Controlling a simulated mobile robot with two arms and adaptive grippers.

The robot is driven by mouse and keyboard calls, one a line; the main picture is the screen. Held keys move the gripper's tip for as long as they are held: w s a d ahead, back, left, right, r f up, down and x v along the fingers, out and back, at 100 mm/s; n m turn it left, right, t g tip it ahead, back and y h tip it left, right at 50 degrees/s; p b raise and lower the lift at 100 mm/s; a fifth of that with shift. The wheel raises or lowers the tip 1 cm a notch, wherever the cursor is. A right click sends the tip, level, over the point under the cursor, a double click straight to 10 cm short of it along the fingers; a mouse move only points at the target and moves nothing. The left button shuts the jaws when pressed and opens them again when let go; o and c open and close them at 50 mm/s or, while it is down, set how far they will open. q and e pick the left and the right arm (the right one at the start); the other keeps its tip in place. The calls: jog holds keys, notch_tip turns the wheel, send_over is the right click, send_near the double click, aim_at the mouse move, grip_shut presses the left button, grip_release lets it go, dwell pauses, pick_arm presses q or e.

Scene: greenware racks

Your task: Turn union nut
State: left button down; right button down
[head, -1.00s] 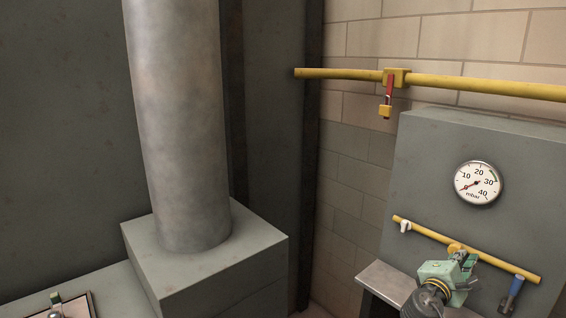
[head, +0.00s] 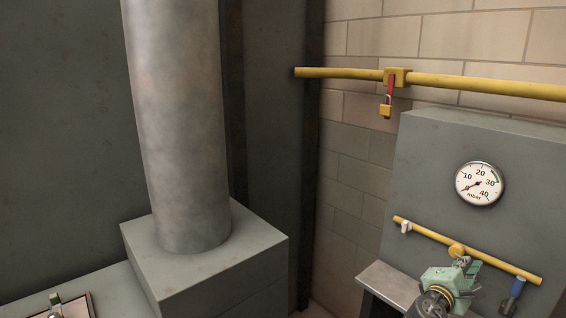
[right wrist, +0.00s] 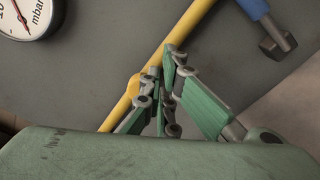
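The union nut (head: 456,251) is a round orange-yellow fitting on the thin yellow pipe (head: 500,265) below the gauge. It also shows in the right wrist view, partly hidden behind my fingers (right wrist: 173,129). My right gripper (head: 466,268) is green and grey, just below and in front of the nut. In the right wrist view my right gripper (right wrist: 163,75) has its fingertips close together, with nothing seen held between them. The fingers overlap the nut and pipe there; whether they touch cannot be told. My left gripper is not in view.
A pressure gauge (head: 479,184) is on the grey panel (head: 430,150). A white fitting (head: 406,227) and a blue-handled lever (head: 513,292) flank the nut. A thicker yellow pipe (head: 480,86) carries a padlock (head: 385,111). A metal ledge (head: 385,285) lies left of my gripper.

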aim_at(463, 250)
jog(key=p+v, duration=0.2)
jog(key=v, duration=0.3)
jog(key=shift+s, duration=0.2)
jog(key=w+d+r+b, duration=0.2)
jog(key=w, duration=0.1)
jog(key=w+d+r+b, duration=0.1)
jog(key=shift+w, duration=0.4)
jog(key=shift+d+r+b, duration=0.1)
jog(key=shift+r+b, duration=0.2)
jog(key=shift+r, duration=0.1)
